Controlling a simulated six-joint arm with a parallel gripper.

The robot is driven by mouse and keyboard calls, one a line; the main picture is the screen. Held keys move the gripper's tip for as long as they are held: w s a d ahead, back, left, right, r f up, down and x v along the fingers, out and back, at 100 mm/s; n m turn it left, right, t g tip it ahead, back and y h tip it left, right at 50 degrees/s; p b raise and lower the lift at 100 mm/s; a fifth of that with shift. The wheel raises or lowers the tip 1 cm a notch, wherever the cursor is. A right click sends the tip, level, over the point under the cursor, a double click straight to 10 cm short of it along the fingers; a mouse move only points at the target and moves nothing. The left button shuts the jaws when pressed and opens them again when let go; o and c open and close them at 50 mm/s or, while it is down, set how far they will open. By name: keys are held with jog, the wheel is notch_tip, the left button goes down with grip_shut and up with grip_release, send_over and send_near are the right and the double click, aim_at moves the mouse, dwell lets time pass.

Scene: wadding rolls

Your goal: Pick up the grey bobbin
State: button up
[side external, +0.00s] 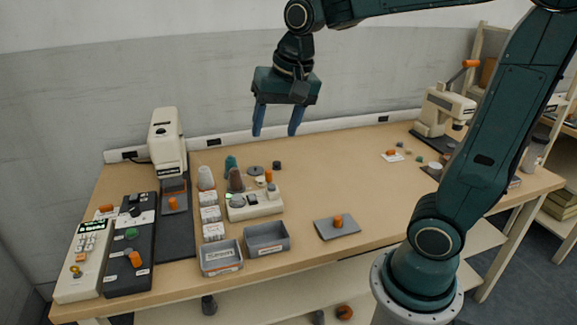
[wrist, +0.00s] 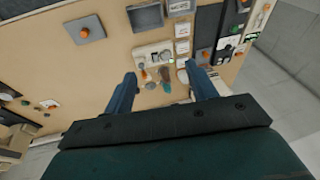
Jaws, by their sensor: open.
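A pale grey cone-shaped bobbin (side external: 206,178) stands upright at the back left of the table, behind a row of small white-labelled boxes. A teal bobbin (side external: 231,166) and a brown bobbin (side external: 236,180) stand just right of it. In the wrist view, the pale bobbin (wrist: 183,77) shows near the right finger, and the teal one (wrist: 165,88) shows between the fingers. My gripper (side external: 276,132) is open and empty, high above the back of the table, fingers pointing down. It also shows in the wrist view (wrist: 161,73), apart from everything.
Two grey bins (side external: 266,237) are in front. A tall cream machine (side external: 166,140) stands at left. A grey plate (side external: 337,230) holds an orange knob. The table's middle right is clear.

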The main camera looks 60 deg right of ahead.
jog(key=w+d+f+m+g, duration=0.1)
jog(key=w+d+f+m, duration=0.15)
jog(key=w, duration=0.35)
jog(key=w+d+f+m+g, duration=0.1)
jog(key=w+d+f+m, duration=0.1)
jog(key=w+f+m, duration=0.3)
jog(key=m+g, duration=0.1)
jog(key=m, duration=0.4)
send_over(237, 197)
notch_tip(237, 197, down, 8)
jog(key=shift+d, duration=0.25)
jog(key=shift+f, duration=4.25)
jog(key=shift+a+f, duration=0.15)
jog(key=shift+f, duration=2.45)
jog(key=c, duration=1.1)
